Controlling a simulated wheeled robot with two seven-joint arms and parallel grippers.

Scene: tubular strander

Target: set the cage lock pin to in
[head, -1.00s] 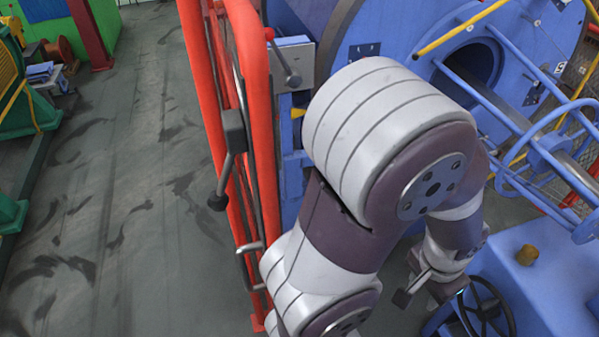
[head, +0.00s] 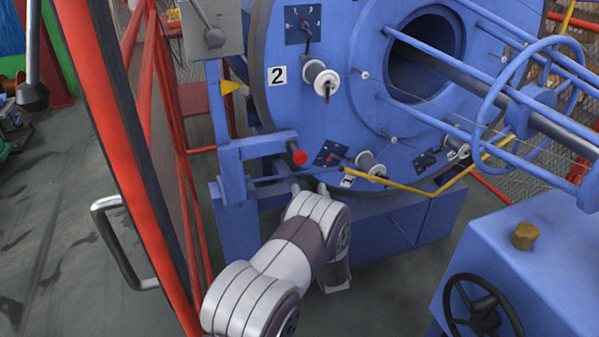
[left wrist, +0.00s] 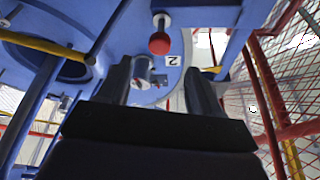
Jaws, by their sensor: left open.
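The cage lock pin shows as a red knob (head: 298,157) at the end of a blue bracket (head: 258,145), in front of the big blue cage disc (head: 350,110). In the left wrist view, which is turned upside down, the red knob (left wrist: 160,42) is at the top centre, with a short pale collar behind it. My left gripper (left wrist: 158,68) is open, its dark fingers spread left and right. The knob appears beyond and above the gap between the fingertips, apart from both. In the head view my own arm mostly hides this gripper. My right gripper is not in view.
A red guard post (head: 120,140) with a metal handle (head: 118,240) stands at the left. A grey box with a lever (head: 212,30) is above the bracket. A blue cabinet with a black handwheel (head: 482,315) is at the right.

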